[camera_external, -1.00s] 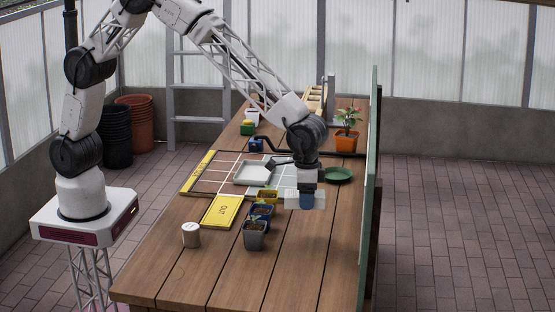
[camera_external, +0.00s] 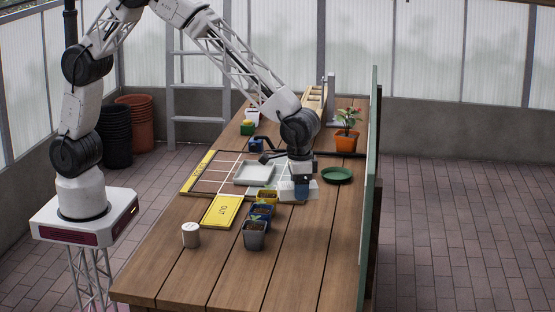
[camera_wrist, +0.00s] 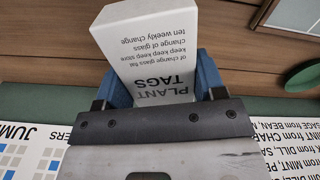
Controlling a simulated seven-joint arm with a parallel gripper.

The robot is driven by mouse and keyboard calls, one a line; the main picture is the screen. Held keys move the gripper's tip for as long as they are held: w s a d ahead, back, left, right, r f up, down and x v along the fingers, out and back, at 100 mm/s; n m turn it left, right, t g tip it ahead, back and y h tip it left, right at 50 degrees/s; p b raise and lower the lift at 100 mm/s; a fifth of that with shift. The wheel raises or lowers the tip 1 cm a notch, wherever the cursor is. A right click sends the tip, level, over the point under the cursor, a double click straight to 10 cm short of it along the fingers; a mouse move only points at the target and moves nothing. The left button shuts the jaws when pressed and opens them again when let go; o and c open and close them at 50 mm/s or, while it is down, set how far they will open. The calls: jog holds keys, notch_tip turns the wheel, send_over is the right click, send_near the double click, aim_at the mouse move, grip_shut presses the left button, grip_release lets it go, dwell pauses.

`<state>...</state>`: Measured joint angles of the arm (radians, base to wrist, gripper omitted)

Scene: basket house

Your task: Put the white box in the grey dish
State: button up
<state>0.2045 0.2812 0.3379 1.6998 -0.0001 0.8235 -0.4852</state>
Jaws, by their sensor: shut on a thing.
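The white box (camera_wrist: 145,45), printed "PLANT TAGS", is held between the blue fingers of my gripper (camera_wrist: 155,85) in the wrist view. In the external view my gripper (camera_external: 301,190) is shut on the white box (camera_external: 287,190), which appears above the table to the right of the grey dish. The box's middle is hidden by the fingers there. The grey dish (camera_external: 255,183) is a shallow, square, light-grey tray lying on the gridded board, with its inside looking empty.
A green round saucer (camera_external: 337,175) and an orange pot with a plant (camera_external: 346,143) stand to the right. Small pots (camera_external: 254,236) stand in front of my gripper. A yellow "OUT" card (camera_external: 222,212) and a white cup (camera_external: 191,236) lie nearer. A green panel (camera_external: 371,180) edges the table.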

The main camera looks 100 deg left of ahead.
jog(key=s+a+n, duration=0.3)
jog(key=s+a, duration=0.4)
jog(key=a, duration=0.1)
jog(key=s+a+f+n, duration=0.1)
jog(key=s+a+n, duration=0.3)
jog(key=s+a, duration=0.3)
jog(key=s+a+n, duration=0.3)
jog(key=s+a, duration=0.5)
jog(key=s, duration=0.1)
jog(key=shift+a+f, duration=0.2)
jog(key=shift+a, duration=0.1)
jog(key=s+a+n, duration=0.1)
jog(key=s, duration=0.2)
jog(key=s+a+f+n, duration=0.1)
jog(key=s+a+n, duration=0.1)
jog(key=s, duration=0.2)
jog(key=s+a+n, duration=0.1)
jog(key=s, duration=0.3)
jog(key=shift+a+f, duration=0.25)
jog(key=shift+s+a+f+n, duration=0.1)
jog(key=shift+s+n, duration=0.3)
jog(key=shift+s, duration=0.05)
jog(key=shift+w, duration=0.1)
send_over(253, 174)
jog(key=shift+f, duration=0.7)
